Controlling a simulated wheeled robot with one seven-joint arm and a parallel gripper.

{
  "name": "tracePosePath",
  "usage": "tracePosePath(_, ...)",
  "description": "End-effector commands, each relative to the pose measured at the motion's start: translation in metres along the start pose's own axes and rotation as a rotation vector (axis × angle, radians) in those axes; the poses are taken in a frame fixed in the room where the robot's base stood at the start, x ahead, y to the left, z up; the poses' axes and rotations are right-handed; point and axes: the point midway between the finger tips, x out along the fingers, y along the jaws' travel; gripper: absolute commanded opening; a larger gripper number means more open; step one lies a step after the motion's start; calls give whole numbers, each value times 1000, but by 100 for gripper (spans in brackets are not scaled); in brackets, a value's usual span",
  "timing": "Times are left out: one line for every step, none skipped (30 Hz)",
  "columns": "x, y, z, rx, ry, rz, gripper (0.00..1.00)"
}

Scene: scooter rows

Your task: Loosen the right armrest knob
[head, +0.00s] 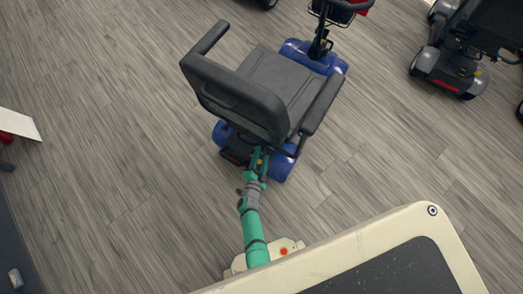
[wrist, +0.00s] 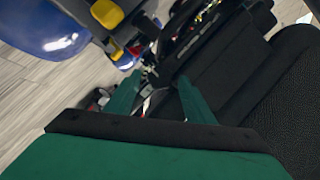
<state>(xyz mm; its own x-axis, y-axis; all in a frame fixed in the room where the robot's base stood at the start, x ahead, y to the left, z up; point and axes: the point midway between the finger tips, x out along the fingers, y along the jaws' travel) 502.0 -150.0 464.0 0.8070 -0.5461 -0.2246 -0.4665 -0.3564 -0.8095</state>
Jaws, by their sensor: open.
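A blue mobility scooter with a black seat (head: 280,78) stands in the middle of the head view, seen from behind. Its right armrest (head: 322,106) is on the right side of the seat. I cannot clearly make out the right armrest knob in either view. My gripper (head: 261,158) is low behind the seat back, near the blue rear body. In the wrist view, my gripper (wrist: 157,82) is open with its green fingers apart, and nothing shows held. Dark frame parts and a yellow part (wrist: 107,13) lie beyond the fingers.
The black seat back (head: 235,98) is just ahead of my gripper. Another scooter (head: 450,70) stands at the upper right. A white panel (head: 18,125) is at the left edge. The grey wood floor (head: 110,150) is clear on both sides of the blue scooter.

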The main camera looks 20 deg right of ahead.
Motion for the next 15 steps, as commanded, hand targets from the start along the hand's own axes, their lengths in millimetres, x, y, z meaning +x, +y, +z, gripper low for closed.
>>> tracePosePath(1, 0, 0, 0, 0, 0, 48)
tracePosePath(2, 0, 0, 0, 0, 0, 48)
tracePosePath(2, 0, 0, 0, 0, 0, 48)
tracePosePath(2, 0, 0, 0, 0, 0, 48)
tracePosePath(2, 0, 0, 0, 0, 0, 48)
tracePosePath(2, 0, 0, 0, 0, 0, 48)
tracePosePath(2, 0, 0, 0, 0, 0, 48)
tracePosePath(2, 0, 0, 0, 0, 0, 48)
tracePosePath(2, 0, 0, 0, 0, 0, 48)
tracePosePath(2, 0, 0, 0, 0, 0, 41)
tracePosePath(2, 0, 0, 0, 0, 0, 34)
tracePosePath(2, 0, 0, 0, 0, 0, 25)
tracePosePath(2, 0, 0, 0, 0, 0, 17)
tracePosePath(2, 0, 0, 0, 0, 0, 10)
tracePosePath(2, 0, 0, 0, 0, 0, 7)
